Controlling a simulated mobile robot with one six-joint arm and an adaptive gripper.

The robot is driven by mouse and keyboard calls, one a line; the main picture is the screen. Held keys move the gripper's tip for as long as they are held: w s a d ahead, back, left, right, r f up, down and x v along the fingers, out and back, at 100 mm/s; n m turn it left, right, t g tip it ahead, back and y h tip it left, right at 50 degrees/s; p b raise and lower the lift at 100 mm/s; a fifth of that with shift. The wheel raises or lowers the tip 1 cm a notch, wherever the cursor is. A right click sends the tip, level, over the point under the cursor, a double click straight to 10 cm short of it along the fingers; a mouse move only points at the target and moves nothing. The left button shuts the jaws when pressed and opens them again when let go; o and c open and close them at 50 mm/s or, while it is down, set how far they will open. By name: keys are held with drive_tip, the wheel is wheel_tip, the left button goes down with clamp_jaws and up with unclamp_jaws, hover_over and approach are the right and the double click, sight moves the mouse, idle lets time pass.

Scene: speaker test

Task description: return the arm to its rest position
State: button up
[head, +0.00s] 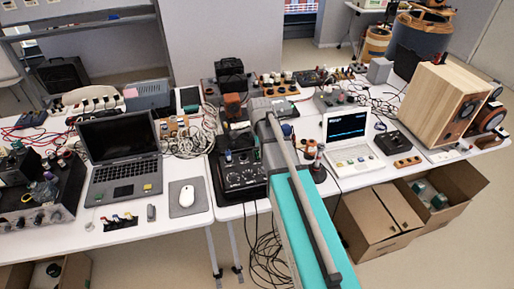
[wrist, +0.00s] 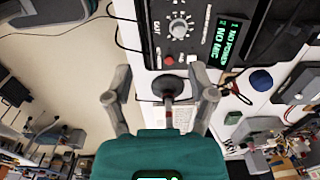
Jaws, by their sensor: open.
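My arm (head: 305,225), teal and grey, reaches from the bottom of the head view up over the middle of the table. My gripper's fingers are hard to make out in that view. In the wrist view my gripper (wrist: 160,82) is open, its two grey fingers spread wide. Nothing is clamped between them. A dark round-topped thing with a thin reddish stem (wrist: 168,89) shows in the gap, apart from both fingers. Beyond the fingertips is a black device (wrist: 165,45) with a knob and a green-lit display.
White tables (head: 200,222) are crowded with electronics and cables. A dark laptop (head: 122,182) and white mouse (head: 187,195) lie left of my arm. A white laptop (head: 352,157) and wooden speaker (head: 437,105) stand right. Cardboard boxes (head: 375,222) sit on the floor, lower right.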

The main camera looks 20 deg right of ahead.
drive_tip(key=shift+s, duration=0.1)
idle(0.4)
drive_tip(key=s+a+n, duration=0.4)
drive_tip(key=s+n, duration=1.1)
drive_tip(key=n, duration=0.3)
drive_tip(key=shift+s, duration=0.15)
idle(0.5)
